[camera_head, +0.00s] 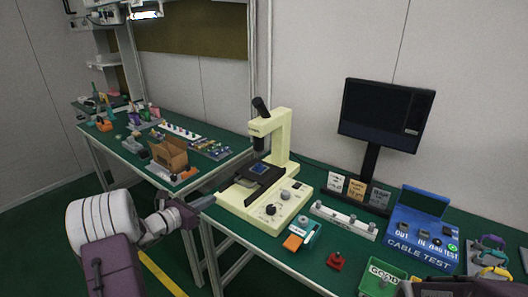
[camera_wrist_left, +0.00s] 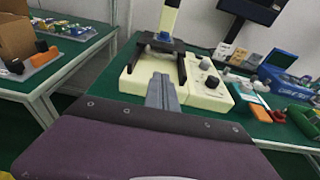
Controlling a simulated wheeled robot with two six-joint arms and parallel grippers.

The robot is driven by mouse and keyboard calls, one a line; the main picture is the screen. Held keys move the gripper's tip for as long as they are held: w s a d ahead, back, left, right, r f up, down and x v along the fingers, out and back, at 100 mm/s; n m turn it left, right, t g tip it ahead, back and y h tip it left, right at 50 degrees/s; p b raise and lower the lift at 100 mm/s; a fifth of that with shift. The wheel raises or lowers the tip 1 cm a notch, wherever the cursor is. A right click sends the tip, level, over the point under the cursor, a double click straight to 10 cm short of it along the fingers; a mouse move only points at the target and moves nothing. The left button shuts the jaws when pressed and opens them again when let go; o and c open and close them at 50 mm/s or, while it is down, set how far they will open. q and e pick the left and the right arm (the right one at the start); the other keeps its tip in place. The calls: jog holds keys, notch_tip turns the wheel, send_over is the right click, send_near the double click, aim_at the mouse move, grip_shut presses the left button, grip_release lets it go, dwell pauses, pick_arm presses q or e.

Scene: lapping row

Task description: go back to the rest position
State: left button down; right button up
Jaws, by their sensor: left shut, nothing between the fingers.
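My left arm comes in from the lower left in the head view. Its gripper (camera_head: 204,203) is beside the left front edge of the cream microscope-like machine (camera_head: 284,205). In the left wrist view my left gripper (camera_wrist_left: 161,82) is shut with nothing between its fingers, pointing at the base of the same machine (camera_wrist_left: 205,92). A dark stage with a small blue piece (camera_head: 260,168) sits on the machine. At the lower right of the head view a dark part, possibly of my right arm, shows at the edge; its fingers are not visible.
A second bench at left holds a cardboard box (camera_head: 169,154). Open floor lies at the lower left.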

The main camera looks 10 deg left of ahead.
pick_arm(q)
jog(key=d+r+m+g+h, duration=0.2)
jog(key=d+r+m+h, duration=0.25)
jog(key=d, duration=1.05)
jog(key=s+d+f+m+g, duration=0.2)
jog(key=s+d+m+g, duration=0.45)
jog(key=s+d, duration=0.4)
jog(key=s+f+m+g+y, duration=0.3)
jog(key=s+f+m, duration=0.2)
jog(key=s+m, duration=0.15)
jog(key=s+f+m+g+y, duration=0.25)
jog(key=s+f+m, duration=0.2)
jog(key=s, duration=0.35)
jog(key=s+a+f+m+y, duration=0.3)
jog(key=a+f+m+y, duration=0.1)
jog(key=a+m, duration=0.45)
notch_tip(320, 180, up, 16)
jog(key=w+a+p, duration=0.1)
jog(key=p, duration=1.4)
jog(key=shift+m+t+y, duration=0.3)
jog(key=shift+m+t, duration=0.1)
jog(key=shift+m, duration=0.05)
jog(key=shift+w, duration=0.1)
